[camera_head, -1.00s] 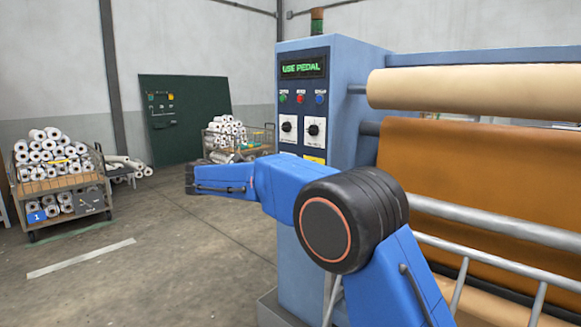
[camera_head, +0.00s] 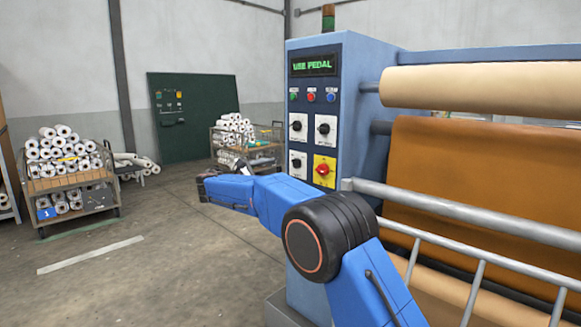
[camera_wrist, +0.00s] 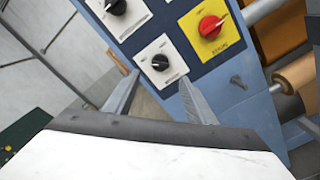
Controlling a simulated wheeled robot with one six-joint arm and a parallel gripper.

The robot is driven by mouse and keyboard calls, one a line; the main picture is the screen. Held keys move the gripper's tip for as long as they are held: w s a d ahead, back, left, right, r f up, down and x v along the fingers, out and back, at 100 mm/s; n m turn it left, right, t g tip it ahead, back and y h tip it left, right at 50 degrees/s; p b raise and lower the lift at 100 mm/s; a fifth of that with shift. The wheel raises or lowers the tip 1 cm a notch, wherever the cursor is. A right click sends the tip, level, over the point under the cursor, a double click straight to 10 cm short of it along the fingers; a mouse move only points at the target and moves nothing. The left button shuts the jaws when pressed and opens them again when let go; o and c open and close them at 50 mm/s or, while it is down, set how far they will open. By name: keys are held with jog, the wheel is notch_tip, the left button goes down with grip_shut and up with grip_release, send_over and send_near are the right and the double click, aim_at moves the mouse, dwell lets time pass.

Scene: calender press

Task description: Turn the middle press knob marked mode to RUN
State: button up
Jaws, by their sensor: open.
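The press control panel in the head view carries two rows of knobs. The upper row has a left black knob (camera_head: 297,125) and a right black knob (camera_head: 324,129), both on white plates. The lower row has a black knob on a white plate (camera_head: 297,163) and a red knob on a yellow plate (camera_head: 321,170). The labels are too small to read, so I cannot tell which knob is marked mode. In the wrist view my gripper (camera_wrist: 159,73) is open and empty. Its fingers point at the lower black knob (camera_wrist: 160,62), apart from it.
The display (camera_head: 313,64) reads USE PEDAL above green, red and blue buttons. A silver rail (camera_head: 450,208) and a tan roller (camera_head: 470,85) lie right of the panel. Carts of white rolls (camera_head: 70,187) stand at the left. The floor (camera_head: 170,240) between is mostly clear.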

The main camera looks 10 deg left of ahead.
aim_at(293, 164)
jog(key=x, duration=0.9)
jog(key=shift+w+d, duration=0.2)
jog(key=shift+c, duration=0.3)
jog(key=c, duration=1)
